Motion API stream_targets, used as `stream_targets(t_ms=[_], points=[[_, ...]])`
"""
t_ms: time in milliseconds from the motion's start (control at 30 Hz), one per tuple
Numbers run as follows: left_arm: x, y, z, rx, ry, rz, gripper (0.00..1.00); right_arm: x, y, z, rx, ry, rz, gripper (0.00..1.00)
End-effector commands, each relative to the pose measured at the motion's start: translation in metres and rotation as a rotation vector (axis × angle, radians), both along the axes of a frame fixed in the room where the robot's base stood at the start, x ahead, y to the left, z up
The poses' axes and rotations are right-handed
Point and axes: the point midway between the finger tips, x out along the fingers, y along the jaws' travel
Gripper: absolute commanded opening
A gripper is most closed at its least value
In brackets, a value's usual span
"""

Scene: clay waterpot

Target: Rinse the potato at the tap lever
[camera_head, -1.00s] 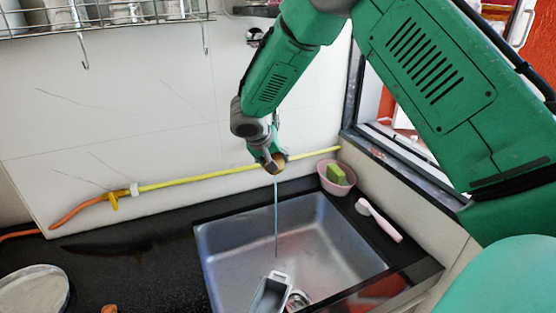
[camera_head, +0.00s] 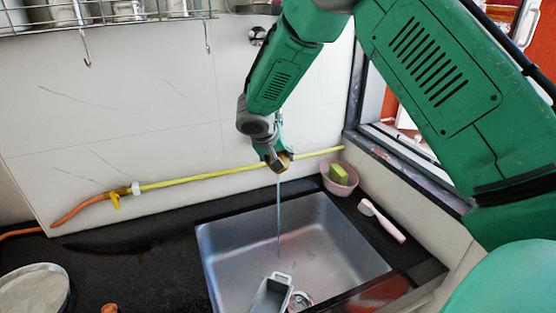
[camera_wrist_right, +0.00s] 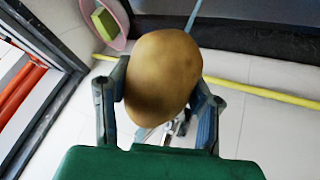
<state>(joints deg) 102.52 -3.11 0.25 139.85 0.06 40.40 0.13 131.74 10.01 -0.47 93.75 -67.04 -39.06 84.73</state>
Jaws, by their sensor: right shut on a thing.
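The brown potato (camera_wrist_right: 163,78) is between the two fingers of my right gripper (camera_wrist_right: 160,108), which is shut on it. In the head view the right gripper (camera_head: 277,163) is above the back of the sink, and the potato is mostly hidden by it. A thin blue water stream (camera_head: 278,215) runs down below the gripper into the sink; it also shows behind the potato in the wrist view (camera_wrist_right: 193,15). The tap and its lever cannot be made out behind my arm. My left gripper is not in view.
The steel sink (camera_head: 225,250) holds a grey container (camera_head: 270,295) near the drain. A pink bowl (camera_head: 340,188) with a green sponge (camera_head: 339,173) and a pink-handled brush (camera_head: 383,221) stand right of the sink. A yellow hose (camera_head: 190,180) runs along the wall.

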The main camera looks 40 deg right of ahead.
Motion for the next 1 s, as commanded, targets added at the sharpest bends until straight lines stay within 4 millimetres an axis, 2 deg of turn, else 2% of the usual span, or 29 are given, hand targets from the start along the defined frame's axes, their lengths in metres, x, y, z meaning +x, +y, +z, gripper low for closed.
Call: stream_targets(t_ms=[467,1000], points=[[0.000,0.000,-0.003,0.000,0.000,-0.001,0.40,0.001,0.003,0.001,-0.003,0.001,-0.001,0.00],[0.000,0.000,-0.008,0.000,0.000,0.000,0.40,-0.004,-0.008,-0.001,-0.001,0.000,0.000,0.00]])
